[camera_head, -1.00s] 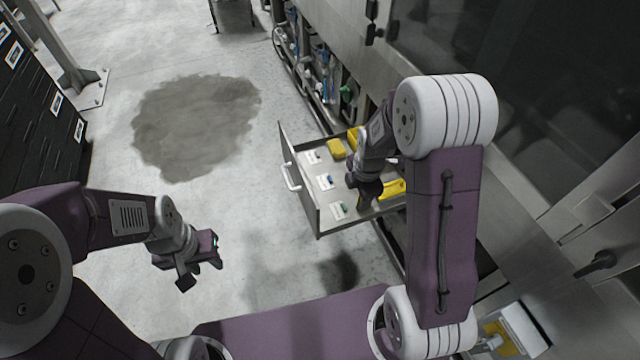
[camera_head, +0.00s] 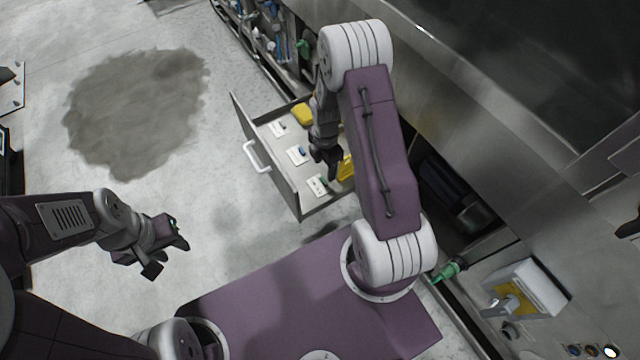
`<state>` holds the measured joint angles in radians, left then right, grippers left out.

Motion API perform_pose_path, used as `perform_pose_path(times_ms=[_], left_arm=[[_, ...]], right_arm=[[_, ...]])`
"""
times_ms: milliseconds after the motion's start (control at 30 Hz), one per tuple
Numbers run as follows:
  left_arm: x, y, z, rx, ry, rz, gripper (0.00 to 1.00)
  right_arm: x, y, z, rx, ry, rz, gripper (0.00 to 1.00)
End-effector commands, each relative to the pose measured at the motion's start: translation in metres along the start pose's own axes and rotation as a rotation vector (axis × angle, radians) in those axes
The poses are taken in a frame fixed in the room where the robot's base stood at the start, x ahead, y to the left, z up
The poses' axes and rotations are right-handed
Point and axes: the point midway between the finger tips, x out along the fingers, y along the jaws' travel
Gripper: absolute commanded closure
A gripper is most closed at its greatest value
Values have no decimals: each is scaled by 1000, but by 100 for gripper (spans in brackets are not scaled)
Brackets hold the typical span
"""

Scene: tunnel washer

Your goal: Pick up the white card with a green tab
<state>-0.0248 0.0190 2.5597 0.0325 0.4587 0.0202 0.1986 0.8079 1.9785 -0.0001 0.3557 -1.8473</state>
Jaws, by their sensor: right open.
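The white card with a green tab (camera_head: 315,186) lies flat in the near end of an open metal drawer (camera_head: 264,170). Its green tab is at its right side. My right gripper (camera_head: 330,172) is open, pointing down over the drawer, just above and to the right of this card. I cannot tell whether it touches the card. A white card with a blue tab (camera_head: 296,156) lies in the middle of the drawer. My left gripper (camera_head: 168,258) is open and empty, out over the floor to the left.
Another white card (camera_head: 276,129) lies further back in the drawer; its tab colour is unclear. Yellow items (camera_head: 302,114) lie along the drawer's right side, partly behind my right arm. The drawer's handle (camera_head: 256,157) faces left. Open floor with a dark stain (camera_head: 138,112) lies left.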

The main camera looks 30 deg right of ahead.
Motion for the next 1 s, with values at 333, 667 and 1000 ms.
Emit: perform_pose_path(times_ms=[333,667,1000], left_arm=[[18,0,2,0,0,0,64],[30,-1,3,0,0,0,64],[30,-1,3,0,0,0,64]], right_arm=[[44,2,-2,-1,0,-1,42],[82,4,-4,-1,0,0,42],[81,5,-4,0,0,0,95]])
